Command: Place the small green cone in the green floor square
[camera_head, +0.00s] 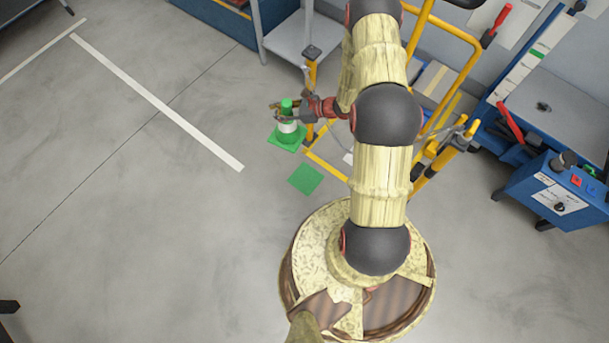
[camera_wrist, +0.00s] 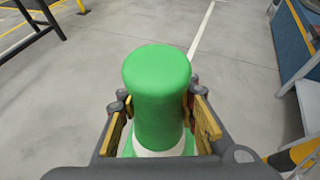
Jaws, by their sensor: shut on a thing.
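The small green cone (camera_head: 287,128) has a white band and a square green base, and it is upright in the head view. My gripper (camera_head: 289,115) is shut on its upper part. In the wrist view the cone's rounded green top (camera_wrist: 157,75) stands between the two yellow-padded fingers of my gripper (camera_wrist: 160,115). The base is mostly hidden there. The green floor square (camera_head: 306,179) lies flat and bare on the grey floor, below and right of the cone in the head view. I cannot tell whether the cone's base touches the floor.
A yellow-framed cart (camera_head: 461,68) stands right of the cone, partly behind my arm. A grey shelf (camera_head: 290,35) is at the back. The floor to the left, with a white line (camera_head: 155,100), is clear.

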